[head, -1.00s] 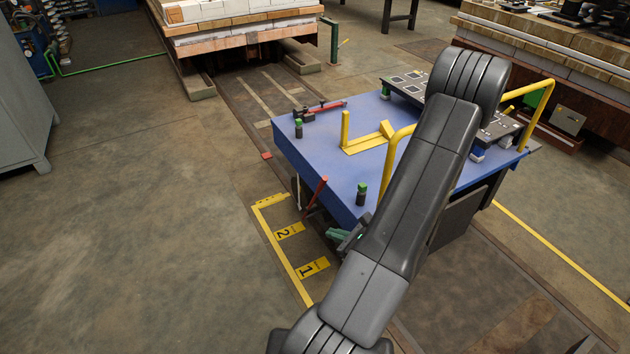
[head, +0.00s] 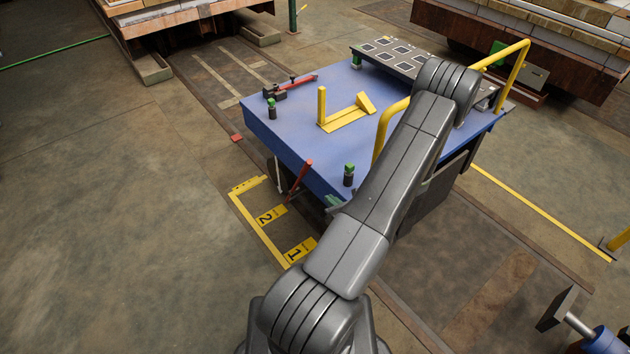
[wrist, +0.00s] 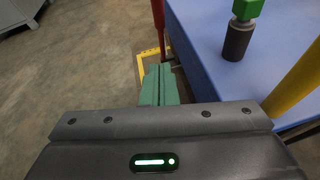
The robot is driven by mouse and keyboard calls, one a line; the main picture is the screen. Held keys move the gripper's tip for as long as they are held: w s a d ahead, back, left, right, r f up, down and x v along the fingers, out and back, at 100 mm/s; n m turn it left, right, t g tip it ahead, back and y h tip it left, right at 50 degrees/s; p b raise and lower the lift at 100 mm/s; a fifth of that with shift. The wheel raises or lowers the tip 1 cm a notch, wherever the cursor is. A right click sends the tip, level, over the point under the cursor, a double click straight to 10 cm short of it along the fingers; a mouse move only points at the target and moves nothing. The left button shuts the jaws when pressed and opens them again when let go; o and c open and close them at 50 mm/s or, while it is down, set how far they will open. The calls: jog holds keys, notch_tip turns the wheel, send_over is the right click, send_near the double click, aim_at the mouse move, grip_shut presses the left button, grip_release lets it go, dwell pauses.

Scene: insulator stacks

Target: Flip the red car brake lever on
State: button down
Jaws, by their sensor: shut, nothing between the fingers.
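The red brake lever (head: 301,178) stands tilted at the near left side of the blue car (head: 290,125), its top leaning right. Its red shaft also shows at the top of the wrist view (wrist: 158,14). My gripper (wrist: 160,84) has green fingers, shut together with nothing between them. In the wrist view they point toward the floor beside the car, just below the lever in the picture and apart from it. In the head view the green fingers (head: 335,201) show only partly beside my arm, right of the lever.
A second red-handled part (head: 298,83) lies on the car top. A green-capped post (head: 349,174) and a yellow rail (head: 383,135) stand near my arm. Yellow floor marks (head: 266,215) lie left of the car. The floor at left is clear.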

send_near(306, 172)
notch_tip(306, 172, down, 4)
jog(key=w+a, duration=0.1)
jog(key=w, duration=0.2)
jog(key=w+a+r, duration=0.1)
jog(key=w, duration=0.1)
jog(key=shift+a+r, duration=0.25)
jog(key=shift+r, duration=0.05)
jog(key=shift+r, duration=0.15)
